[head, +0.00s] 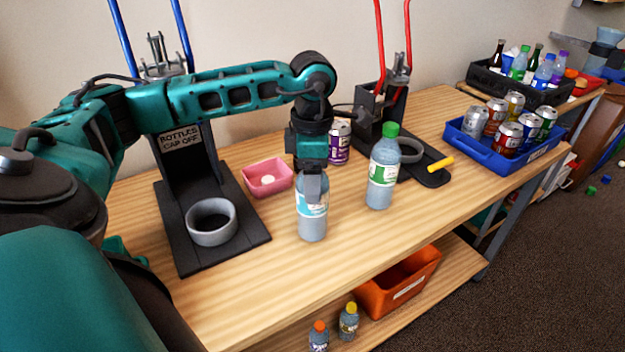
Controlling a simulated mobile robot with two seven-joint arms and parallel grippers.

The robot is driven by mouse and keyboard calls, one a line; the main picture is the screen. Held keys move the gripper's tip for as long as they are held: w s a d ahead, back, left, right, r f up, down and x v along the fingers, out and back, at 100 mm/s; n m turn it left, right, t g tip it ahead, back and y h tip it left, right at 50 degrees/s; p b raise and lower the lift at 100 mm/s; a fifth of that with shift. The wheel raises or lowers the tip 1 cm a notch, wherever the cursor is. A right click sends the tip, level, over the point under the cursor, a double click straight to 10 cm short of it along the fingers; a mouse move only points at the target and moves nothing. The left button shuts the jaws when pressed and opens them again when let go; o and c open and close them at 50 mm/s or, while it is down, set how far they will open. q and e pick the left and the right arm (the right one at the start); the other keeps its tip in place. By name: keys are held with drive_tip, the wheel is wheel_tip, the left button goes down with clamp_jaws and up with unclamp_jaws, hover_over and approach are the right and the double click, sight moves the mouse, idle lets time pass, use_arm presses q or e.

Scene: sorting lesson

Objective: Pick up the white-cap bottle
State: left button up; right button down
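A clear bottle with a light blue and white label (312,222) stands upright on the wooden table (380,258), near the middle. My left gripper (313,186) points straight down over its top. One finger shows in front of the bottle's neck and hides the cap, so I cannot see the cap's colour. I cannot tell whether the fingers are closed on it. A second bottle with a green cap (383,172) and green label stands just to the right. My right gripper is not in view.
A black stand with a grey ring (211,222) is on the left. A pink tray (258,189) holds a small white piece. A blue crate of cans (478,143) is right.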

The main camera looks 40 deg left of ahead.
use_arm(q)
drive_tip(key=c, duration=0.6)
